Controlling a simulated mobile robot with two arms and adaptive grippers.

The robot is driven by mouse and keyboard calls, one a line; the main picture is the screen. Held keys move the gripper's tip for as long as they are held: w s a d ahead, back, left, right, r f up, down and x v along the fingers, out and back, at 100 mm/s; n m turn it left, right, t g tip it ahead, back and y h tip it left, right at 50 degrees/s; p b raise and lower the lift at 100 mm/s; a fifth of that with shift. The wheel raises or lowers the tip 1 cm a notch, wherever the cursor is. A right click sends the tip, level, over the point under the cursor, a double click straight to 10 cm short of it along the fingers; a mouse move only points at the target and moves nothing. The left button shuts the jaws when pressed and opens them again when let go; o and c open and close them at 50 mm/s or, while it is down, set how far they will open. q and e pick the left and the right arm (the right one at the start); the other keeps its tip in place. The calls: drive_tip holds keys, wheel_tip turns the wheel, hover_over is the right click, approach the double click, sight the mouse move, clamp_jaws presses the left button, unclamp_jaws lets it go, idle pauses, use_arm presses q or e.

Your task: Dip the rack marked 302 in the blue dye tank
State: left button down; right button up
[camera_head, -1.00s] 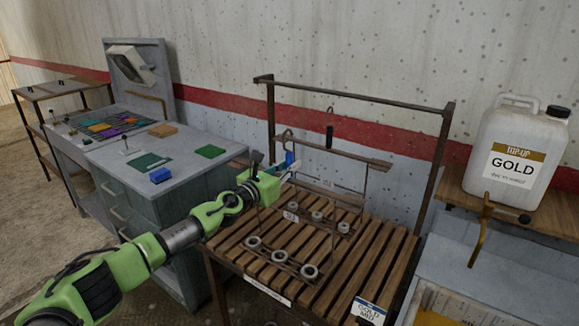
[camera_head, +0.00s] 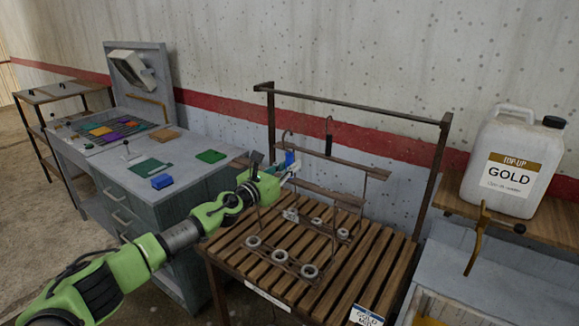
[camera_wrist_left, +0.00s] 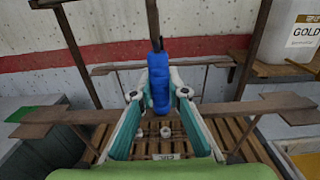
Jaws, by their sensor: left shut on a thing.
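My left gripper (camera_head: 284,168) is shut on a blue grip (camera_head: 290,158) above the slatted stand. The blue grip (camera_wrist_left: 158,85) sits between the fingers in the left wrist view, with a dark rod above it. Below are wire racks with crossbars and several pale rings (camera_head: 279,256). A small number tag (camera_wrist_left: 163,156) shows low in the wrist view, too small to read surely. Another rack's hook has a black grip (camera_head: 329,144), just behind and to the right. I cannot tell whether the held rack is clear of the slats. No blue dye tank is recognisable. My right gripper is not in view.
The slatted wooden stand (camera_head: 345,282) has a dark upright frame (camera_head: 350,104) at its back. A GOLD jug (camera_head: 512,165) stands on a shelf at the right. A grey cabinet (camera_head: 185,200) with coloured blocks stands at the left. A wall closes the back.

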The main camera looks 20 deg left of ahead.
use_arm(q)
drive_tip(key=shift+r, duration=0.15)
drive_tip(key=shift+p+v, duration=1)
drive_tip(key=shift+v, duration=0.55)
drive_tip(key=shift+p+v, duration=0.85)
drive_tip(key=shift+v, duration=2.1)
drive_tip(key=c, duration=2.8)
unclamp_jaws()
clamp_jaws()
